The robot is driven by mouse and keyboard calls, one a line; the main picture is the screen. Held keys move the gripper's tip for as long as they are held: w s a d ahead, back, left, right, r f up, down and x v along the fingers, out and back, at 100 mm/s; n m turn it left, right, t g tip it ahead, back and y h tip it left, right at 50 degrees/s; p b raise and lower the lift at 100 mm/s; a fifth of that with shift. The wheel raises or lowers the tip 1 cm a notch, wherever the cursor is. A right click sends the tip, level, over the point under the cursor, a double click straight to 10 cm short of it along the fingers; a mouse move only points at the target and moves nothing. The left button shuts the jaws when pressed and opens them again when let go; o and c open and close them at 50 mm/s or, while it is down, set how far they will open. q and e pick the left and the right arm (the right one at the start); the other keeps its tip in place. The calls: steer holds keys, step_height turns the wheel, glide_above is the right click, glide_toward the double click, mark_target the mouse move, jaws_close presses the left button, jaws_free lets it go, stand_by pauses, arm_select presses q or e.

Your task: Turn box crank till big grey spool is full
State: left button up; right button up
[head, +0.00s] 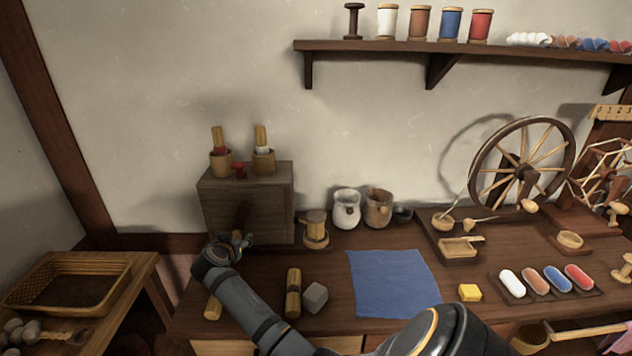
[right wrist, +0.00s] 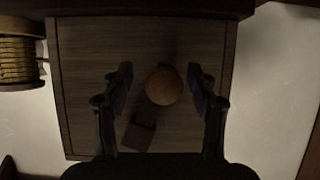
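The wooden box (head: 245,205) stands at the back left of the bench; its front also fills the middle of the right wrist view (right wrist: 85,60). A dark crank arm (right wrist: 143,132) lies against that front, with a round wooden knob (right wrist: 164,87) above it. My right gripper (right wrist: 160,75) is open, its fingers on either side of the knob with a gap on each side. In the head view the right gripper (head: 236,243) covers part of the crank. A tan-wound spool (head: 315,230) stands right of the box. I cannot pick out a big grey spool. My left gripper is not in view.
A wooden rod (head: 293,292), a grey block (head: 315,297) and a blue cloth (head: 392,283) lie in front. A spinning wheel (head: 523,172) stands right.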

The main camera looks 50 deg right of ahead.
steer(key=shift+f, duration=0.15)
steer(key=p+v, duration=0.4)
steer(key=v, duration=0.3)
stand_by(0.6)
